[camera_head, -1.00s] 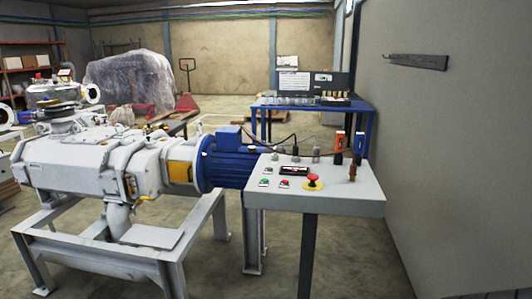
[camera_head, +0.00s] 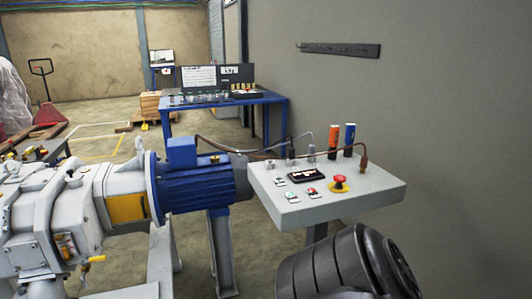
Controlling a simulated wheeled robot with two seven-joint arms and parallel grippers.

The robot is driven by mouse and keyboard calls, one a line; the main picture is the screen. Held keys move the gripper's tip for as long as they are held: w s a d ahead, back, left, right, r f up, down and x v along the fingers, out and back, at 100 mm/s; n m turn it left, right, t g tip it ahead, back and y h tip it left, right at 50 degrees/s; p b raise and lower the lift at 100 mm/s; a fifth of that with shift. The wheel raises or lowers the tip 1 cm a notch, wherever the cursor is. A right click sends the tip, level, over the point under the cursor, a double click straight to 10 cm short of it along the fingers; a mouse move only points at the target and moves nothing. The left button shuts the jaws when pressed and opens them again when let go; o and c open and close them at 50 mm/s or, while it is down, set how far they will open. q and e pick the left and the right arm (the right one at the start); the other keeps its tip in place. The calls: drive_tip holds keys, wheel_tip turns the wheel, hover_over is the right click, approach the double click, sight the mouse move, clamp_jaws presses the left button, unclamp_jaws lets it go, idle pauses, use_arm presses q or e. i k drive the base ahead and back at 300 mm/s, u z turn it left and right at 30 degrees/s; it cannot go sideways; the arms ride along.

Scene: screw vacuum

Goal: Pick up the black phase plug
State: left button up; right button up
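The control panel (camera_head: 335,203) is a light grey sloped box on a post, right of the blue motor. Several cables run from the motor side to plugs along the panel's back edge. A small dark plug (camera_head: 291,151), apparently the black phase plug, stands there at the left. A grey plug (camera_head: 311,152) is just right of it. A brown plug (camera_head: 363,160) stands upright at the right. Neither gripper is in view. A dark ribbed arm part of mine shows at the bottom, in front of the panel, and touches none of the plugs.
The blue motor (camera_head: 195,185) and grey pump (camera_head: 35,225) fill the left. An orange (camera_head: 332,139) and a blue (camera_head: 349,139) upright object stand at the panel's back. A red emergency button (camera_head: 340,182) is on top. A blue table (camera_head: 276,99) stands behind; a wall is at right.

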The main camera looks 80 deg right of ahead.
sight(291, 155)
drive_tip(key=z, duration=0.9)
drive_tip(key=i, duration=1)
drive_tip(key=z, duration=1.1)
